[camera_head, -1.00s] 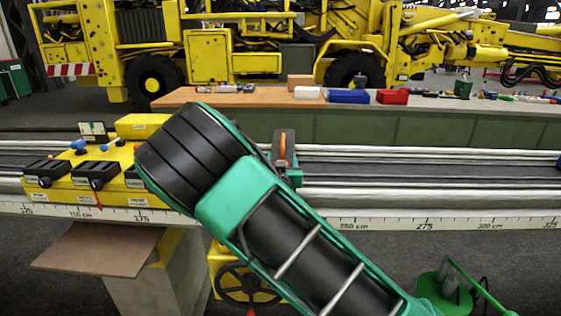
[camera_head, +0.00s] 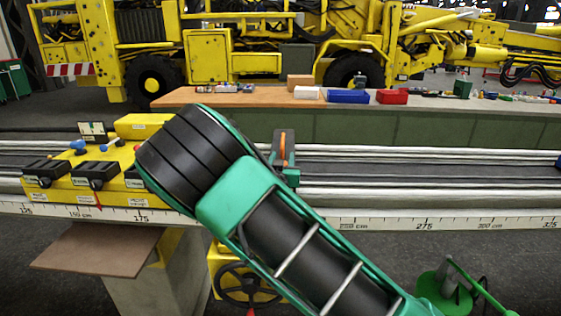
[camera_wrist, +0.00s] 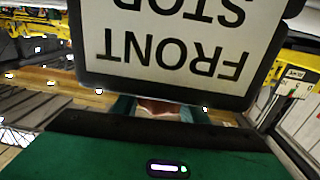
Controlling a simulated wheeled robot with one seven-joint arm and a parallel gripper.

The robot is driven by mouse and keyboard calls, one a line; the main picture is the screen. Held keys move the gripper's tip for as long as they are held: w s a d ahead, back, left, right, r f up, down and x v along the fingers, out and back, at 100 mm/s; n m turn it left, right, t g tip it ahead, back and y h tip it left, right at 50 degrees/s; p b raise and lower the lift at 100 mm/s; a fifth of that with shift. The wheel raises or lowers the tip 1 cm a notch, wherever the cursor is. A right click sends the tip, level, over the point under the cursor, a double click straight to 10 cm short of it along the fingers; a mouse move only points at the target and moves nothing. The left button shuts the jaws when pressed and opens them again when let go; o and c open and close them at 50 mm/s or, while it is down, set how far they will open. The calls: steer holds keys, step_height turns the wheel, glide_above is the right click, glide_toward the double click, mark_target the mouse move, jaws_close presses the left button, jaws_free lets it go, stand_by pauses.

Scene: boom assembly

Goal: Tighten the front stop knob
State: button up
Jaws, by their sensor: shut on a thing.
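A white plate with a dark frame, lettered FRONT STOP (camera_wrist: 170,45), fills the upper middle of the wrist view, upside down. Just below its edge a small reddish-brown part, which I take for the front stop knob (camera_wrist: 158,107), shows between teal finger parts of my gripper (camera_wrist: 160,112). My gripper is shut on it; the plate and the gripper's dark edge hide most of the grip. In the head view my arm covers my gripper. A teal bracket with an orange part (camera_head: 283,147) stands on the rail just right of my arm; I cannot tell whether it is the stop.
A yellow control box (camera_head: 110,163) with black levers sits on the rail at left. A ruler strip (camera_head: 385,223) runs along the rail's front. A brown board (camera_head: 95,248) and a handwheel (camera_head: 248,284) are below. A bench (camera_head: 400,120) with blue and red bins stands behind.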

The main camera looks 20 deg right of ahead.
steer(key=m+g+h, duration=0.1)
steer(key=h, duration=0.1)
steer(key=m+g+h, duration=0.1)
steer(key=m+h, duration=0.1)
steer(key=d+m+g+h, duration=0.1)
steer(key=g+h, duration=0.1)
steer(key=shift+s+f+m, duration=0.1)
steer(key=shift+s+m, duration=0.3)
steer(key=shift+s+d+m+g+h, duration=0.25)
steer(key=shift+m+g+h, duration=0.6)
steer(key=shift+g, duration=0.25)
steer(key=shift+s+d+m+g+h, duration=0.1)
steer(key=shift+s+m+g+h, duration=0.15)
steer(key=shift+m+g+h, duration=0.7)
steer(key=shift+g, duration=0.35)
steer(key=o, duration=1)
steer(key=shift+o, duration=0.2)
steer(key=v, duration=1)
steer(key=shift+s+a, duration=0.2)
steer(key=shift+a, duration=0.1)
